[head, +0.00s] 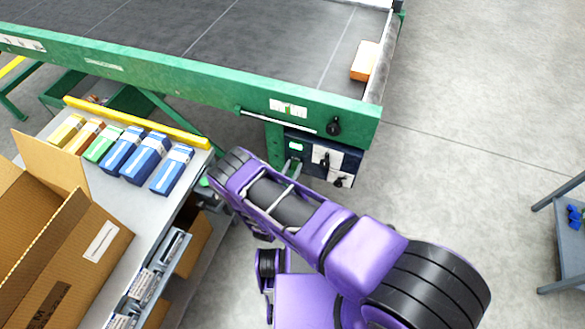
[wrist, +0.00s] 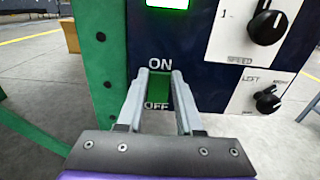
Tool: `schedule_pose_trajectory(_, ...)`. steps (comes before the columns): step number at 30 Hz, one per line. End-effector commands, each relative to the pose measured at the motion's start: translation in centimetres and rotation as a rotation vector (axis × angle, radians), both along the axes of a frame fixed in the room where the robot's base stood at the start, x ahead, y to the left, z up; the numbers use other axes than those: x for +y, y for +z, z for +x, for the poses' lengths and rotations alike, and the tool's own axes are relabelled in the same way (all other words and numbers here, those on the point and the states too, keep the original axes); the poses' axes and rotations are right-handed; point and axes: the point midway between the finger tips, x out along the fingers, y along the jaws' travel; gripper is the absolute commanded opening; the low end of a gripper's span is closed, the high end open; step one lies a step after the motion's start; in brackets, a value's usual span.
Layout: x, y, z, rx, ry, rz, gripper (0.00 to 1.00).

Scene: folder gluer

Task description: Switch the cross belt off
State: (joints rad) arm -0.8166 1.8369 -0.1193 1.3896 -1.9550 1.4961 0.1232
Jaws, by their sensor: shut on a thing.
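The belt (head: 255,40) has a green frame, and a dark blue control box (head: 322,158) hangs under its near right corner. In the wrist view, a green switch (wrist: 158,92) sits on the box face (wrist: 200,85) with ON above it and OFF below it. My gripper (wrist: 159,74) is shut on this switch, one finger on each side. A green display (wrist: 167,3) above is lit. In the head view, my gripper (head: 291,169) is at the left side of the box, and the switch is hidden.
A speed knob (wrist: 267,27) and a left-right knob (wrist: 268,101) are close on the right. A green leg (wrist: 97,60) stands on the left. A side table with small boxes (head: 147,157) and an open carton (head: 85,255) is left of my arm.

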Motion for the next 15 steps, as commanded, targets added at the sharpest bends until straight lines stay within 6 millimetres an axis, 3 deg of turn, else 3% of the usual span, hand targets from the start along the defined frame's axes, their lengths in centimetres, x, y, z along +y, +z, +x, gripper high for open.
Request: schedule_pose_trajectory(15, 0.1, -1.4, -0.3, -0.185, 0.001, -0.068, 0.00)
